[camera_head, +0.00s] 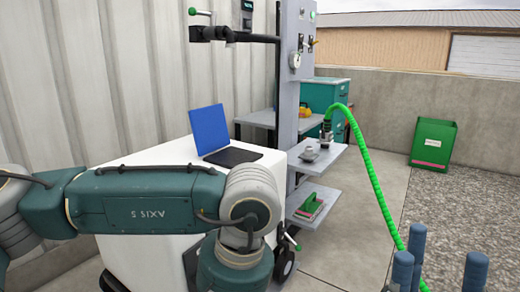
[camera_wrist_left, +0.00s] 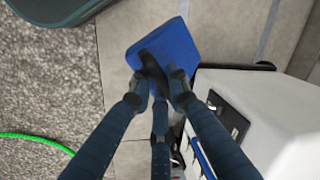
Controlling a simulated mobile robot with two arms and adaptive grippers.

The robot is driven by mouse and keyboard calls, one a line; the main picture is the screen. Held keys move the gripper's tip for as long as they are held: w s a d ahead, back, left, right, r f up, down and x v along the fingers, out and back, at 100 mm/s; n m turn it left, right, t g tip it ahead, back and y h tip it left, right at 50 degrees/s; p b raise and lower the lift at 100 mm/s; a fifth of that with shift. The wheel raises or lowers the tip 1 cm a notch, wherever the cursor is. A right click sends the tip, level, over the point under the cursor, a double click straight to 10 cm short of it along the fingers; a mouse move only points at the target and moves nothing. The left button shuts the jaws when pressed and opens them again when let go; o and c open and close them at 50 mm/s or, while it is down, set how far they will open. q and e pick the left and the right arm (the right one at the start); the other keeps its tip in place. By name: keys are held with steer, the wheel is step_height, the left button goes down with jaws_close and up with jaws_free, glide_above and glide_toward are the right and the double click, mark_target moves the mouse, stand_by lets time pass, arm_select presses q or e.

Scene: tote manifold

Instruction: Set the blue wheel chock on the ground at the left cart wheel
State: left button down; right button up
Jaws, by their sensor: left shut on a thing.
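The blue wheel chock (camera_wrist_left: 178,38) with a dark grip is in the left wrist view, held at the fingertips of my left gripper (camera_wrist_left: 157,88). The fingers are shut on it. Paving shows beneath it; I cannot tell its height above the ground. The white cart (camera_head: 150,158) is in the head view, and its white body (camera_wrist_left: 265,95) is beside the chock in the wrist view.
A laptop (camera_head: 222,130) sits on the cart. A grey post with shelves (camera_head: 315,160) stands behind it. A green hose (camera_head: 375,180) hangs across the right side. A green bin (camera_head: 432,143) stands by the far wall, and gravel (camera_head: 480,205) lies at right.

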arm_select(q)
steer(key=shift+s+a+r+m, duration=0.1)
steer(key=shift+s+r+m, duration=0.05)
steer(key=shift+r, duration=0.25)
steer(key=shift+s+a+r+m, duration=0.1)
steer(key=shift+r+m, duration=0.05)
steer(key=shift+r, duration=0.25)
steer(key=w+f, duration=0.6)
steer(key=shift+a, duration=0.1)
